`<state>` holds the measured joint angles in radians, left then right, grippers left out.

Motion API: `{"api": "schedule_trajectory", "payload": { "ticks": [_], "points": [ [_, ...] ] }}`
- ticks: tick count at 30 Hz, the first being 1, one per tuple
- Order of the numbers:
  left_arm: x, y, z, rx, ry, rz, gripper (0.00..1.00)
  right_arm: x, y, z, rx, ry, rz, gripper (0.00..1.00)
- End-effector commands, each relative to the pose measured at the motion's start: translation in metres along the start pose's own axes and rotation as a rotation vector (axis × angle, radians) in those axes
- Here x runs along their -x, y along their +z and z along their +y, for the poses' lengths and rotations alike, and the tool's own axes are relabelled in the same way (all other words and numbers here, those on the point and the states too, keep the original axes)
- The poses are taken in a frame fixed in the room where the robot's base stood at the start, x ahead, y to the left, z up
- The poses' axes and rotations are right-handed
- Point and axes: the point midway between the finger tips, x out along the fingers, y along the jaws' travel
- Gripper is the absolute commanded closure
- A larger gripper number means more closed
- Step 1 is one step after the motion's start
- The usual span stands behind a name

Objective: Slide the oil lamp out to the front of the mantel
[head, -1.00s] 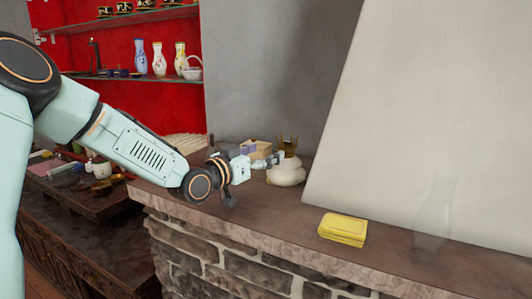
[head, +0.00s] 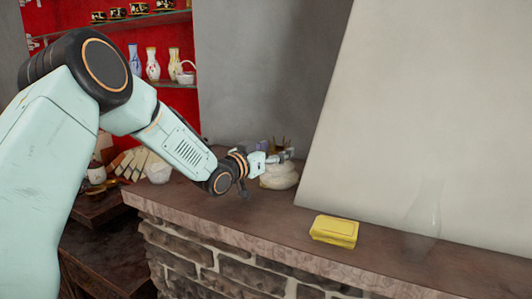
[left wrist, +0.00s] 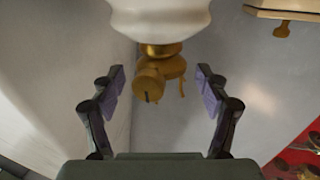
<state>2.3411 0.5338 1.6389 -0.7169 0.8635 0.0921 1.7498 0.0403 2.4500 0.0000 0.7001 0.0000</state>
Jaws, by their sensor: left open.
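The oil lamp (head: 280,175) has a rounded white body and a brass burner, and stands on the mantel (head: 245,212) in front of the grey wall. In the left wrist view its white body (left wrist: 160,18) is at the top edge, with the brass burner and its side knob (left wrist: 152,82) below. My left gripper (head: 285,155) is at the lamp's top from the left. In the left wrist view its two fingers (left wrist: 160,92) are spread, with the burner showing between them. I cannot tell whether a finger touches it. My right gripper is not in view.
A yellow box (head: 334,231) lies near the mantel's front edge, right of the lamp. A clear glass chimney (head: 424,215) stands farther right, by the pale slanted panel (head: 425,110). A wooden box (left wrist: 285,10) shows in the left wrist view. The mantel in front of the lamp is bare.

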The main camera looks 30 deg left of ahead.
Motion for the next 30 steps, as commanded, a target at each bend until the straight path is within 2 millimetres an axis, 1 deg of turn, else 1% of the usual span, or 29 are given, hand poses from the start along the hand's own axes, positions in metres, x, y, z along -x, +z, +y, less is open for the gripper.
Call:
{"api": "schedule_trajectory", "payload": {
  "ticks": [4, 14, 30],
  "points": [
    [-0.0086, 0.0001, 0.0004, 0.0, 0.0, 0.0, 0.25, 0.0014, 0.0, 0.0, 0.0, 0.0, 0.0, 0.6],
    [-0.0103, 0.0001, 0.0005, 0.002, 0.0, 0.0, 0.25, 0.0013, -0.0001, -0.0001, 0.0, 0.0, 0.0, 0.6],
    [-0.0101, 0.0001, 0.0002, 0.002, 0.0, 0.0, 0.7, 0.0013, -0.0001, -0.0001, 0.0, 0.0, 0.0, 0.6]
  ]
}}
